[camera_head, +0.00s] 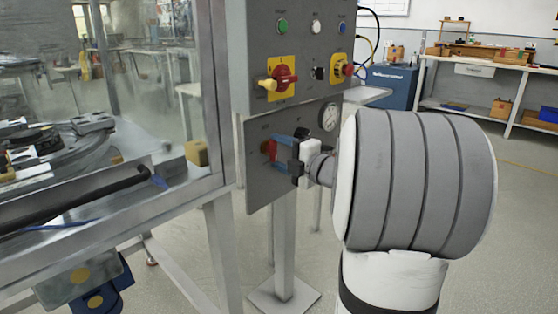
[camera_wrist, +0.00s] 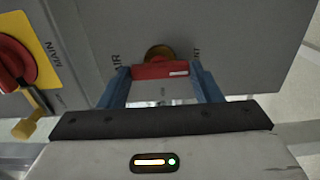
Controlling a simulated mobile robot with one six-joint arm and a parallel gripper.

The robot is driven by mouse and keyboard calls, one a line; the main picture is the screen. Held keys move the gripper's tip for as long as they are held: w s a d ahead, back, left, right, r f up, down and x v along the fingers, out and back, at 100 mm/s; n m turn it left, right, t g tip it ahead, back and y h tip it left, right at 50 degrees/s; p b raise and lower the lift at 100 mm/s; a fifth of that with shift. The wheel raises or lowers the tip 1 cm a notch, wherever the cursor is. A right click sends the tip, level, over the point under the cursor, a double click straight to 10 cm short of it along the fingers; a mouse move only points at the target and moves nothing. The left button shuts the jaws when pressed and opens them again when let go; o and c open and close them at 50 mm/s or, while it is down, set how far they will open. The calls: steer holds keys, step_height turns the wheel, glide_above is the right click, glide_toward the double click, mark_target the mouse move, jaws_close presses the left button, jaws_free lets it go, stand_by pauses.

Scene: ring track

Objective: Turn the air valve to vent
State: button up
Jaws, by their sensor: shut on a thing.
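The air valve is a red handle (camera_wrist: 160,70) on a brass-coloured round base (camera_wrist: 159,52), on the lower grey panel. In the wrist view the handle lies crosswise between the two blue fingers of my gripper (camera_wrist: 163,76), which is shut on it. Lettering beside the base is partly covered, so I cannot read the valve's position fully. In the head view my gripper (camera_head: 277,148) reaches the panel from the right, with the red handle (camera_head: 270,151) only partly visible between its fingers.
Above is a control box with a red-and-yellow rotary switch (camera_head: 283,77), buttons and a red knob (camera_head: 348,70). A pressure gauge (camera_head: 330,116) sits right of the valve. A glass-walled machine enclosure (camera_head: 218,100) stands close on the left. Open floor lies to the right.

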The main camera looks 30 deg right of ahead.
steer(key=shift+a+f, duration=0.1)
steer(key=shift+f, duration=0.15)
steer(key=o, duration=1)
steer(key=shift+r, duration=0.15)
steer(key=shift+s+r, duration=0.1)
steer(key=shift+s+d, duration=0.25)
steer(key=p+v, duration=0.2)
steer(key=v, duration=0.5)
